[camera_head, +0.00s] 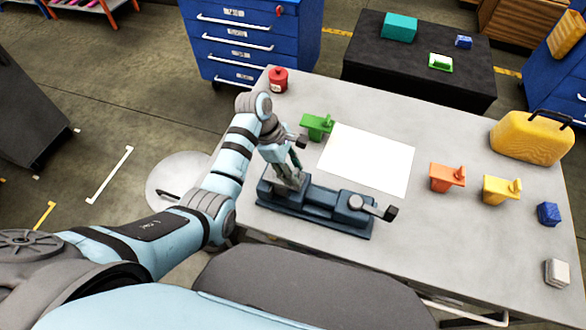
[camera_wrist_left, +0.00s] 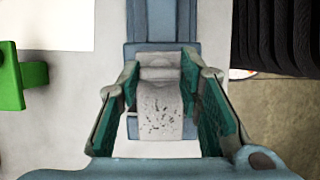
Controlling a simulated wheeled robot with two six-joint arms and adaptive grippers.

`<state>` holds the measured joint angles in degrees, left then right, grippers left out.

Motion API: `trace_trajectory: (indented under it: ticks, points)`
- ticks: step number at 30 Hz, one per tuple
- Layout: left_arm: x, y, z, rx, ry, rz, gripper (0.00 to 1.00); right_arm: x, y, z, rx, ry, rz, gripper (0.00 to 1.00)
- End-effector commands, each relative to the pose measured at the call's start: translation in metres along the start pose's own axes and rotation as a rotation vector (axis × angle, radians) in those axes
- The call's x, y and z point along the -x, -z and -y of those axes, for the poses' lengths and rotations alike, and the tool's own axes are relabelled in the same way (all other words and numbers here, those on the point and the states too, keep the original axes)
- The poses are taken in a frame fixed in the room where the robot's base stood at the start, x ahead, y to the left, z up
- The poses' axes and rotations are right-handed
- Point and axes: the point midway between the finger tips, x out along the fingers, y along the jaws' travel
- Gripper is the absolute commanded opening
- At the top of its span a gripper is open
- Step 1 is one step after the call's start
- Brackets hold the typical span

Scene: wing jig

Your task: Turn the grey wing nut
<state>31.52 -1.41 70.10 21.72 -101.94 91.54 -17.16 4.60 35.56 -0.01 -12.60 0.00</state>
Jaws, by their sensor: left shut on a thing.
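The grey wing nut (camera_wrist_left: 160,100) sits at the left end of the blue jig (camera_head: 318,210) in the head view. In the left wrist view it is a speckled grey piece between the two green-padded fingers. My left gripper (camera_head: 291,180) reaches down over that end of the jig and is shut on the wing nut, its fingers on either side. The gripper also shows in the left wrist view (camera_wrist_left: 163,110). The gripper partly hides the nut in the head view. My right gripper is not in view.
A green block (camera_head: 316,126) stands close behind the gripper, beside a white sheet (camera_head: 368,160). A grey lever (camera_head: 372,206) with a dark end sits at the jig's right end. Orange (camera_head: 446,177) and yellow (camera_head: 500,190) pieces stand further right.

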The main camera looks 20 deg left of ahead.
Motion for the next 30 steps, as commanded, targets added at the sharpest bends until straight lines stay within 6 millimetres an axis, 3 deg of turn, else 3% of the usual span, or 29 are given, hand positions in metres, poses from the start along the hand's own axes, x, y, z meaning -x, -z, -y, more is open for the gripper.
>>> trace_trajectory:
  ticks: [14,30]
  points:
    - [0.0004,-0.0012,-0.0014,-0.142,0.060,0.002,0.05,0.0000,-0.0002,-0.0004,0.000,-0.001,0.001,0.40]
    - [-0.0010,-0.0021,-0.0038,-0.596,0.247,0.003,0.05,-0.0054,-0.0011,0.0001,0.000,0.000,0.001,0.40]
